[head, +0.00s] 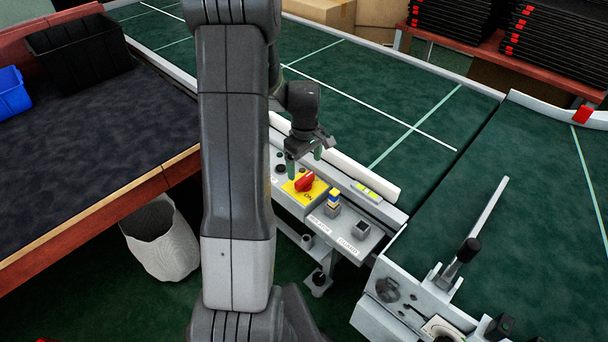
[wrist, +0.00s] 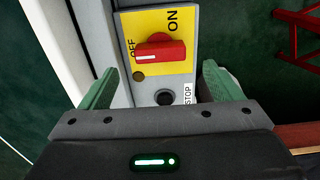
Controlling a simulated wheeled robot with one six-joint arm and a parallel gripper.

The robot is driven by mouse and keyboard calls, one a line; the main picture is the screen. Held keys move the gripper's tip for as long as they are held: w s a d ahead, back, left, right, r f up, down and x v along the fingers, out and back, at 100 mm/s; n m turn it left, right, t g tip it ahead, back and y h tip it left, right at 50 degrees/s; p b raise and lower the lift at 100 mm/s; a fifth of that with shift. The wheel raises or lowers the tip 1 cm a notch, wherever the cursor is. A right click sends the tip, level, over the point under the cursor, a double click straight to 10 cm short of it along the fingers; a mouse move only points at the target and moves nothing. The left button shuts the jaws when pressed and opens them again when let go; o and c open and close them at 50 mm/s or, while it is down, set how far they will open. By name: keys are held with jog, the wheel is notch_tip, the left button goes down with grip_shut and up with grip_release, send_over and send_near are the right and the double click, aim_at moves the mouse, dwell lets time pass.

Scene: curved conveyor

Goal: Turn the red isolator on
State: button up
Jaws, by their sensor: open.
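The red isolator (head: 305,181) is a rotary knob on a yellow plate (head: 291,188) on the grey control panel beside the conveyor. In the wrist view the red knob (wrist: 172,50) lies crosswise, its white line toward the left end by the word OFF. The word ON is at the plate's upper right. My gripper (head: 305,157) is just above and behind the knob in the head view. Its green fingers are apart and empty in the wrist view (wrist: 158,82), on either side below the knob, not touching it.
A black button (wrist: 165,97) with a STOP label sits between my fingers in the wrist view. A white conveyor guard rail (head: 362,172) runs behind the panel.

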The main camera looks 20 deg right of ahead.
aim_at(305, 178)
notch_tip(305, 178, down, 6)
jog(key=shift+f, duration=0.1)
dwell(0.4)
jog(key=c, duration=1)
